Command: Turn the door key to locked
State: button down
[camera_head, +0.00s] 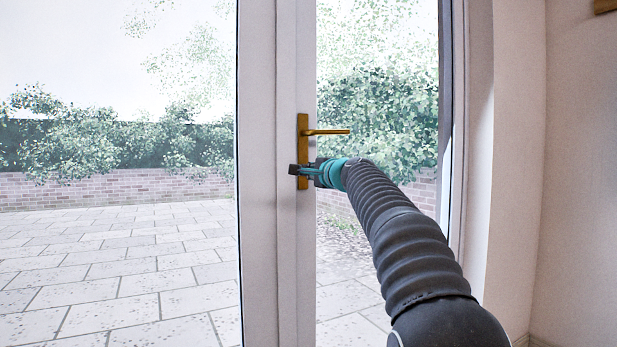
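A white-framed glass door (260,240) fills the middle of the view. A brass lock plate (303,122) with a level brass lever handle (328,132) is mounted on its frame. My gripper (293,171) is at the lower part of the plate, below the lever, with my arm reaching in from the lower right. The key is not distinguishable; the gripper covers the area where the lower plate lies. I cannot tell whether the fingers are closed on anything, nor the key's angle.
The lever handle sits just above my gripper and points right. A white wall (580,180) stands at the right. Through the glass are a paved patio (120,270), a brick wall (110,188) and hedges (70,150).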

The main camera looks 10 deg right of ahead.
jog(key=shift+f+n, duration=0.15)
jog(key=shift+n, duration=0.45)
jog(key=c, duration=1.3)
grip_release()
jog(key=v, duration=1.2)
